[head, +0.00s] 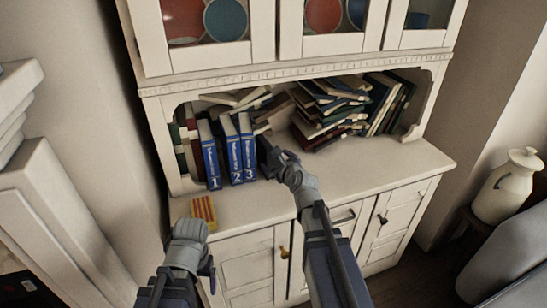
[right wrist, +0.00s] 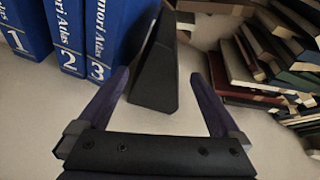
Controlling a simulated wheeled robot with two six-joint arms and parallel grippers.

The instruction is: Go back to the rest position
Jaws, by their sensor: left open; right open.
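My right gripper (head: 268,150) is open at the shelf, close to the right side of blue book 3 (head: 246,145). In the right wrist view its two fingers (right wrist: 167,65) are spread apart. A black wedge-shaped bookend (right wrist: 155,78) stands between and just beyond them, apart from both fingers as far as I can tell. Blue books 1 (head: 209,155), 2 (head: 231,150) and 3 stand upright side by side. My left gripper (head: 207,268) is low in front of the cabinet, empty as far as I see, its fingertips largely hidden by the wrist.
A yellow and red striped box (head: 204,209) lies on the counter's front left, just beyond my left wrist. A messy pile of books (head: 330,105) fills the shelf's right side. The counter's right part (head: 400,165) is clear. A white jar (head: 507,187) stands far right.

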